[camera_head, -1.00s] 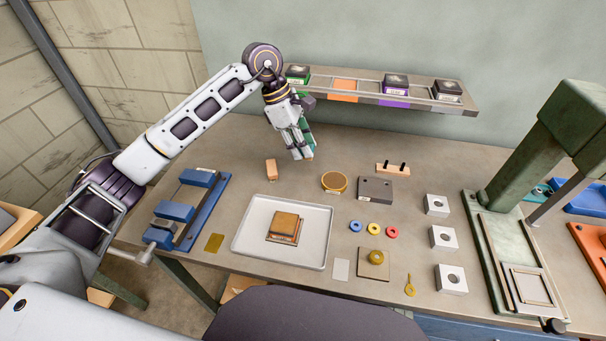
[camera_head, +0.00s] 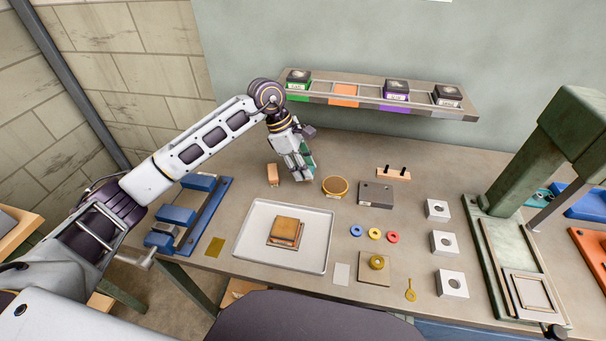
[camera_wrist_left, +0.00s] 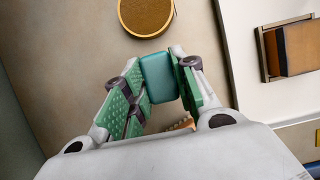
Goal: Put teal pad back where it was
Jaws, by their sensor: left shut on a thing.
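The teal pad (camera_wrist_left: 158,78) is held between the green-lined fingers of my left gripper (camera_wrist_left: 157,85) in the left wrist view. In the head view my left gripper (camera_head: 302,174) points down over the table's back middle, between a small wooden block (camera_head: 272,174) and a round brown-topped tin (camera_head: 335,186). The fingers mostly hide the pad there. I cannot tell whether the pad touches the table. My right gripper is not in view.
A white tray (camera_head: 245,256) holding a brown pad on a small frame stands in front. A grey block (camera_head: 375,194) lies right of the tin. A shelf (camera_head: 370,104) with coloured sections and dark boxes is behind. A green press (camera_head: 575,130) stands right.

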